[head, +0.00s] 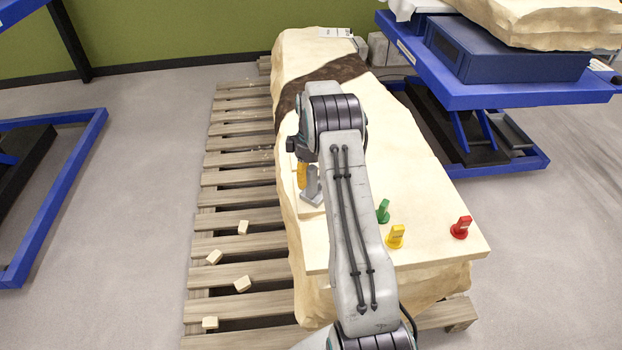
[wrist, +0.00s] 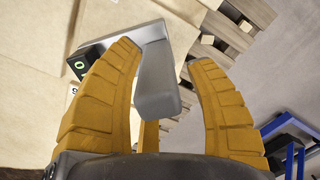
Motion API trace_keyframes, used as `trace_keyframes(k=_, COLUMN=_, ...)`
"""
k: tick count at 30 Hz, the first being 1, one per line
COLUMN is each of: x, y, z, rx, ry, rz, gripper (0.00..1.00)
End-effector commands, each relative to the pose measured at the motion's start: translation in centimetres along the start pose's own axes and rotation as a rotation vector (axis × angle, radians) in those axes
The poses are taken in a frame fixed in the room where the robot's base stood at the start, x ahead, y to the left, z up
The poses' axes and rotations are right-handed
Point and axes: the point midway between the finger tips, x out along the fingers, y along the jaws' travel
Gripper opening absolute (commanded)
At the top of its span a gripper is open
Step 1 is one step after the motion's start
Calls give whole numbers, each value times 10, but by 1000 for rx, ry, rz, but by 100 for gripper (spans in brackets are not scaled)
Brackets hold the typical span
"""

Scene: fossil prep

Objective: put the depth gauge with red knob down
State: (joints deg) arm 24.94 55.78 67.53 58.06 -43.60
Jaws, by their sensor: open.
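My gripper (head: 302,174) points down over the left side of the pale stone block. In the wrist view its two orange fingers (wrist: 162,58) are apart, on either side of a grey tool (wrist: 157,80) with a dark end bearing a green ring. The grey tool also shows in the head view (head: 313,190), beside the fingers, at a pale raised step on the block. I see no red knob on it, so I cannot tell whether it is the depth gauge. Whether a finger touches it is unclear. My arm hides part of the block.
A red marker (head: 460,228), a yellow one (head: 395,237) and a green one (head: 383,211) stand on the block (head: 425,190). Several small pale cubes lie on the wooden pallet (head: 240,165). A blue lift table (head: 490,92) stands at the upper right.

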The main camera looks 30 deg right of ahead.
Motion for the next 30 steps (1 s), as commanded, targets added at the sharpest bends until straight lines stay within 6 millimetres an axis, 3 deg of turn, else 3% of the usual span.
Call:
trace_keyframes(k=12, x=-70, y=1, z=0, rx=0, ry=4, rz=3, gripper=50)
trace_keyframes(k=23, x=-108, y=0, z=0, rx=1, ry=2, rz=2, gripper=50)
trace_keyframes(k=26, x=-119, y=-8, z=0, rx=6, ry=6, rz=6, gripper=50)
trace_keyframes(k=30, x=-146, y=-34, z=2, rx=25, ry=24, rz=22, gripper=50)
